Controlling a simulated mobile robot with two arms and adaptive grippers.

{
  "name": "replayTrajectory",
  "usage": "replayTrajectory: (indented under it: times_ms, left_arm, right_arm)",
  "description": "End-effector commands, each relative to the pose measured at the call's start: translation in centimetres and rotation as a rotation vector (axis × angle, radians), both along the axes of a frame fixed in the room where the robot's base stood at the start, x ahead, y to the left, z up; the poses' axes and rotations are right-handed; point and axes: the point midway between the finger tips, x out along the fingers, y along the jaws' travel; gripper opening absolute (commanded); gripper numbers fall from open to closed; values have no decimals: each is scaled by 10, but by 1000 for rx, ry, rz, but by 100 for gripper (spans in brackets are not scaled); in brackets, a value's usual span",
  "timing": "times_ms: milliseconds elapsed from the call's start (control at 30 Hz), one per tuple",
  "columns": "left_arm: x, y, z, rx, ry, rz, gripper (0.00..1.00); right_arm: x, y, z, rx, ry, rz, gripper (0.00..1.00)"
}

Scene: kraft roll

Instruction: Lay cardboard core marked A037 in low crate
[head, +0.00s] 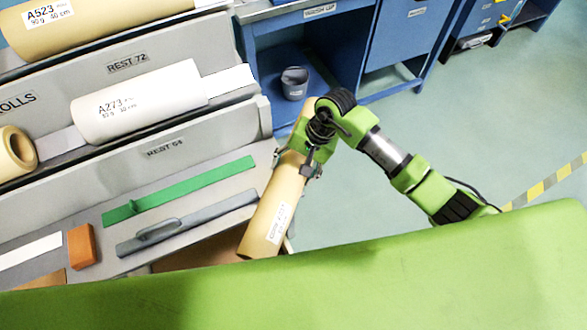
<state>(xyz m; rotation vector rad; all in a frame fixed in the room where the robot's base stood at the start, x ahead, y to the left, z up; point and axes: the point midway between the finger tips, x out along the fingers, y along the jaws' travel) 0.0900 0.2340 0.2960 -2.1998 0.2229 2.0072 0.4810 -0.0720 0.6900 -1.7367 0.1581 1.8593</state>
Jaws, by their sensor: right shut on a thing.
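A tan cardboard core (265,222) with a white label hangs tilted at the right end of the bench. The label's print is too small to read surely. My right gripper (308,168) is closed around the core's upper part. The core's lower end is near the bench's front right corner, and I cannot tell whether it touches anything. My left gripper is not in view. I cannot make out the low crate; a brown surface (195,255) shows behind the core's lower end, partly hidden by my green body.
Tiered racks on the left hold a white roll marked A273 (140,105) and a roll marked A523 (100,20). A green strip (180,190), a grey tool (190,222) and an orange block (81,246) lie on the bench. A grey bucket (294,84) stands in the blue cabinet. Floor at right is clear.

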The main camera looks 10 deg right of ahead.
Motion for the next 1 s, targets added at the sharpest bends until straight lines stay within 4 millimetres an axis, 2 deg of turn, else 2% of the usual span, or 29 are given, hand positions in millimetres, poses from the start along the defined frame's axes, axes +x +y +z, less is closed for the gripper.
replayTrajectory:
  times_ms: [167,200,267,667,767,1000]
  left_arm:
    - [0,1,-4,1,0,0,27]
    - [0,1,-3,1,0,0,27]
    - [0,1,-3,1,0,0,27]
    - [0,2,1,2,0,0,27]
    - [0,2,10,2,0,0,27]
    - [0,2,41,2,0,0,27]
  right_arm:
    - [1,1,-1,2,-5,-1,15]
    - [0,0,-3,-1,0,0,67]
    - [0,0,-2,-1,0,-1,79]
    - [0,0,1,0,0,-1,79]
    - [1,-5,14,-3,-3,-1,79]
    - [0,-21,64,-4,-2,-1,79]
